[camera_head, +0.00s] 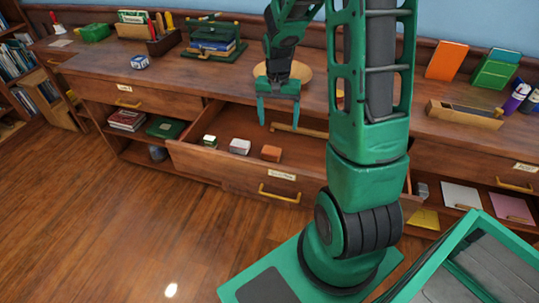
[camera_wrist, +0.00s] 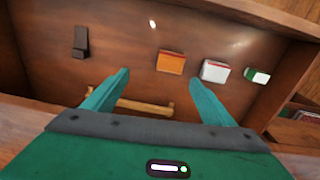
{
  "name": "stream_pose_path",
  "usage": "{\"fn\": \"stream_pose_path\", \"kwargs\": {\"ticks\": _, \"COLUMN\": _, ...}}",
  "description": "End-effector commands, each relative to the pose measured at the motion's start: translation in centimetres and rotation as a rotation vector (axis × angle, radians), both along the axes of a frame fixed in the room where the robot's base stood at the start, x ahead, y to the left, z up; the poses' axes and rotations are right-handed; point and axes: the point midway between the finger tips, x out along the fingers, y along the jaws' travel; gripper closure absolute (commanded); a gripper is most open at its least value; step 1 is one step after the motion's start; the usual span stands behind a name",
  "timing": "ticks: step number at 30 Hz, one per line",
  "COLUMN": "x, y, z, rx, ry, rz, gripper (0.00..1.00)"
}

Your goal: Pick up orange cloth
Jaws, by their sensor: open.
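A small orange block-like thing (camera_head: 271,153), which may be the folded orange cloth, lies in the open drawer (camera_head: 230,176). It also shows in the wrist view (camera_wrist: 170,62), beyond my fingertips, with a pale edge. My gripper (camera_head: 279,114) points down above the back part of the drawer, open and empty. In the wrist view my two teal fingers (camera_wrist: 160,80) are spread apart, and the orange thing lies ahead between their directions. No finger touches it.
A white-and-red block (camera_wrist: 214,71) and a green-and-white block (camera_wrist: 257,76) lie beside the orange thing. A dark piece (camera_wrist: 81,42) lies on its other side. A wooden bar (camera_wrist: 145,106) is close under my fingers. Drawer walls surround them. A bowl (camera_head: 302,72) stands on the counter.

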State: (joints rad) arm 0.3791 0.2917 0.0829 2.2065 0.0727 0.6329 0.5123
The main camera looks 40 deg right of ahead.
Motion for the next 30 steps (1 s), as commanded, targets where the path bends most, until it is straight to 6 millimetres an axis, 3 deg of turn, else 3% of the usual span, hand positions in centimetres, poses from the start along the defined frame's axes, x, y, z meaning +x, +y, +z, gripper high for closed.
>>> {"fn": "stream_pose_path", "kwargs": {"ticks": 3, "x": 1.9, "y": 0.4, "z": -2.5, "rx": 0.021, "ry": -0.005, "rz": -0.028, "gripper": 0.22}}
{"fn": "stream_pose_path", "kwargs": {"ticks": 9, "x": 3.3, "y": 0.7, "z": -4.5, "rx": 0.036, "ry": -0.012, "rz": -0.053, "gripper": 0.22}}
{"fn": "stream_pose_path", "kwargs": {"ticks": 18, "x": 3.3, "y": 0.7, "z": -8.6, "rx": 0.037, "ry": -0.012, "rz": -0.054, "gripper": 0.22}}
{"fn": "stream_pose_path", "kwargs": {"ticks": 26, "x": 3.1, "y": 0.7, "z": -10.3, "rx": 0.037, "ry": -0.013, "rz": -0.054, "gripper": 0.22}}
{"fn": "stream_pose_path", "kwargs": {"ticks": 30, "x": 2.6, "y": 0.8, "z": -12.2, "rx": 0.038, "ry": -0.010, "rz": -0.053, "gripper": 0.22}}
